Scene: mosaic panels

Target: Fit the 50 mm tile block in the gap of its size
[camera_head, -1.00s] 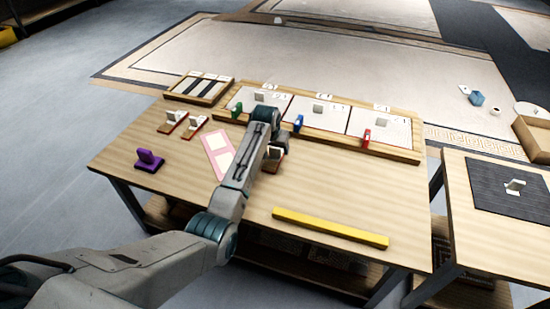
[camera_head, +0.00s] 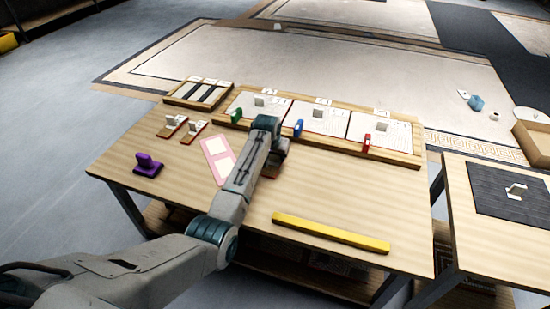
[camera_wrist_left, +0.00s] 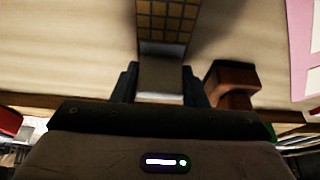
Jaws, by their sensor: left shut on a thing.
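My left gripper (camera_head: 276,158) is over the middle of the wooden table, in front of the long panel board (camera_head: 400,157). In the left wrist view it is shut on the pale grip of a tile block (camera_wrist_left: 168,18), which has small tan tiles with dark joints. The head view hides most of this block behind my arm, and I cannot tell whether it touches the table. The board holds three pale panels (camera_head: 322,124), each with an upright grey piece. I cannot make out the gap sizes. My right gripper is not in view.
Two small blocks with pale grips (camera_head: 174,124) and a purple tool (camera_head: 148,165) stand at the left. A pink card (camera_head: 217,158) lies beside my arm. A yellow bar (camera_head: 330,233) lies near the front edge. A slotted tray (camera_head: 200,93) is at the back left.

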